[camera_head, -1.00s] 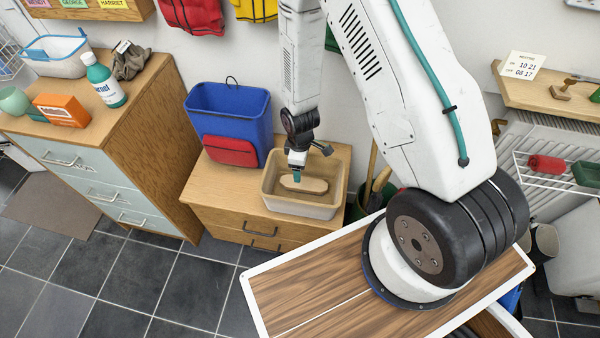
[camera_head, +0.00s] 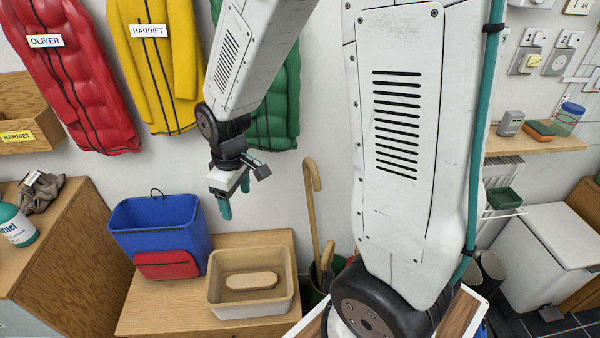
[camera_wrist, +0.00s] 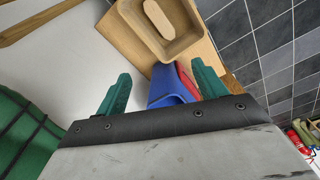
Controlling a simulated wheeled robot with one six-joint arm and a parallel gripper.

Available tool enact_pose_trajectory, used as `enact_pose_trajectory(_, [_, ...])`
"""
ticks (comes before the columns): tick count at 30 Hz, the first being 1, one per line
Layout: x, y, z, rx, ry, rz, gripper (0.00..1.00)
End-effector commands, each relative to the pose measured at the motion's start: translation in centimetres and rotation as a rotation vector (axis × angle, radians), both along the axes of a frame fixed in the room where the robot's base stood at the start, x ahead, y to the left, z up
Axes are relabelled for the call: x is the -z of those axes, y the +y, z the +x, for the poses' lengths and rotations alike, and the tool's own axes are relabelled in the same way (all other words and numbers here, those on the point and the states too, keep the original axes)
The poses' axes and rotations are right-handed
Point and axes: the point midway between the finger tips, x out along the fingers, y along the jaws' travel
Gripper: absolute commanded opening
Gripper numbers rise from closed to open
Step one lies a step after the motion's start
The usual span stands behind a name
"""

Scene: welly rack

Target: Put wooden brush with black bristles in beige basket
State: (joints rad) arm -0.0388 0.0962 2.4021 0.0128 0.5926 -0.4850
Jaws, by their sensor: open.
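The beige basket (camera_head: 222,292) stands on the low wooden cabinet, right of the blue bin. The wooden brush (camera_head: 252,281) lies flat inside it, its pale oval back facing up; its bristles are hidden. In the wrist view the basket (camera_wrist: 133,17) and the brush (camera_wrist: 159,19) show beyond the fingers. My gripper (camera_head: 234,204) is open and empty, with teal fingers pointing down. It is raised well above the basket, in front of the wall. It also shows in the wrist view (camera_wrist: 160,90), with its fingers wide apart.
A blue bin (camera_head: 170,222) with a red pouch (camera_head: 166,265) on its front stands left of the basket. Red (camera_head: 82,80), yellow (camera_head: 157,65) and green jackets hang behind. A cane (camera_head: 312,205) stands right of the cabinet (camera_head: 150,314).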

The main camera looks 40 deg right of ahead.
Motion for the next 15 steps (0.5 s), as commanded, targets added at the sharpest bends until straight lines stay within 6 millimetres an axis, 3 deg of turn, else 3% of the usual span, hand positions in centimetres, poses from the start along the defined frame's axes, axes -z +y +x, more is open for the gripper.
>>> enact_pose_trajectory(1, [-2.3, -0.2, -0.9, 0.034, -0.015, 0.002, 0.71])
enact_pose_trajectory(6, [-8.3, -0.7, -5.1, 0.163, -0.03, 0.009, 0.71])
enact_pose_trajectory(15, [-15.7, -1.5, -14.2, 0.384, -0.055, 0.023, 0.71])
